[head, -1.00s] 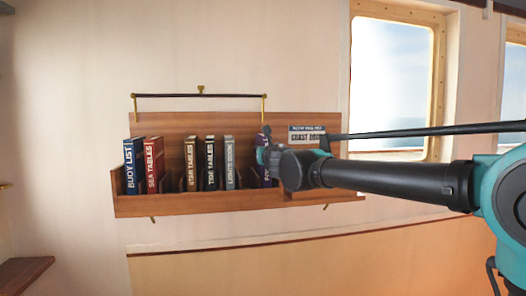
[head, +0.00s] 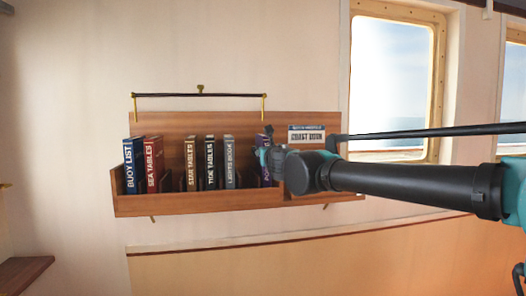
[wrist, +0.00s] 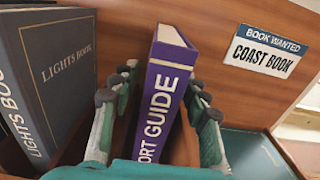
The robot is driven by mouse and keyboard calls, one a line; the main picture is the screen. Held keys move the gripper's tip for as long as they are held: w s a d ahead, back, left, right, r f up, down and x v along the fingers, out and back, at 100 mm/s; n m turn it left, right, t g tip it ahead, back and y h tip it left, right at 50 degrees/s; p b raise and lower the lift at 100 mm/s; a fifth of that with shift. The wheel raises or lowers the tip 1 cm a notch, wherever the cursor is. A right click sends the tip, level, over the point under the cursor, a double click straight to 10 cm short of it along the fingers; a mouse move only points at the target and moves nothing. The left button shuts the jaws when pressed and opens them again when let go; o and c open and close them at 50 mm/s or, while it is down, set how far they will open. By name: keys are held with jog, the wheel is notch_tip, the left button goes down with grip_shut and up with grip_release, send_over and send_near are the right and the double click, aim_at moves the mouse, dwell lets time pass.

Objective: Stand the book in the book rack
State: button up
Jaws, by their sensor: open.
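The rack (head: 215,200) is a wooden wall shelf with upright dividers. A purple book titled Port Guide (wrist: 158,100) stands upright in it, right of the Lights Book (wrist: 55,75); it is mostly hidden by my gripper in the head view (head: 265,171). My gripper (wrist: 163,78) is open, with one finger on each side of the Port Guide's spine. Visible gaps separate the fingers from the book. In the head view my gripper (head: 268,156) is at the rack's right part. A sign (wrist: 265,50) reads Book Wanted, Coast Book. A flat teal surface (wrist: 255,155) lies below it; I cannot tell what it is.
Buoy List (head: 130,165), Sea Tables (head: 152,165), Star Tables (head: 191,165) and Tide Tables (head: 210,165) stand further left, with gaps between some. A rail (head: 200,95) runs above the rack. A window (head: 393,85) is to the right.

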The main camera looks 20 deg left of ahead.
jog(key=v, duration=0.9)
